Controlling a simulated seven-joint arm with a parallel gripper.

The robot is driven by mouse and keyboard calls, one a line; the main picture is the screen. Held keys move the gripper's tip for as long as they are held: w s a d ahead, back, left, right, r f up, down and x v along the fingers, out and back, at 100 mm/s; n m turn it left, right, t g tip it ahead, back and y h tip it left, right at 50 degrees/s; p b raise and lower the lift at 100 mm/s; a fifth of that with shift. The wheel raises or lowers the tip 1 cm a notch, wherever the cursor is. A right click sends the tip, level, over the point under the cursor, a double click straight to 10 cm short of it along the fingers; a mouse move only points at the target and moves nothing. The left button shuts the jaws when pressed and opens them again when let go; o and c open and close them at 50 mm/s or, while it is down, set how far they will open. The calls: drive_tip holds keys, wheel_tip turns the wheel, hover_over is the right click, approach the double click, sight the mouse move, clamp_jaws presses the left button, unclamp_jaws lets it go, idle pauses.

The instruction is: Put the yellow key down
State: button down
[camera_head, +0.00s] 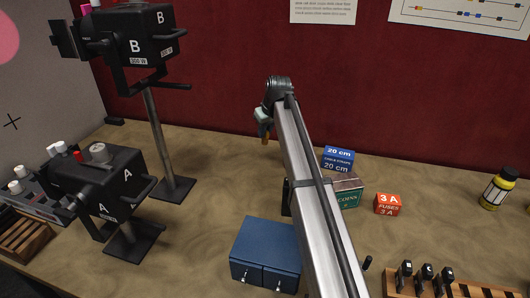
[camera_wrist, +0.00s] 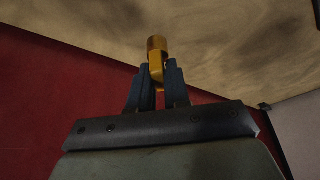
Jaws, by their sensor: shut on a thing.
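The yellow key (camera_wrist: 156,46) is held between the two dark blue fingers of my gripper (camera_wrist: 159,77) in the wrist view. Its rounded yellow end sticks out past the fingertips, and part of it is hidden between them. In the head view my gripper (camera_head: 264,132) is at the far end of the arm, towards the red back wall. A small yellow-orange bit of the key (camera_head: 265,141) shows below it. The key appears to be in the air above the table; its exact height I cannot tell.
The brown table (camera_head: 225,165) is bare left of the gripper. Two black lamp units, A (camera_head: 110,185) and B (camera_head: 140,45), stand at left. A blue drawer box (camera_head: 265,255) is in front. A blue box (camera_head: 338,158), green box (camera_head: 347,192) and red fuse box (camera_head: 388,204) lie right.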

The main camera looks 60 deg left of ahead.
sight(266, 144)
drive_tip(key=shift+f, duration=3.85)
drive_tip(key=shift+f, duration=0.1)
drive_tip(key=c, duration=1.1)
unclamp_jaws()
drive_tip(key=v, duration=1.2)
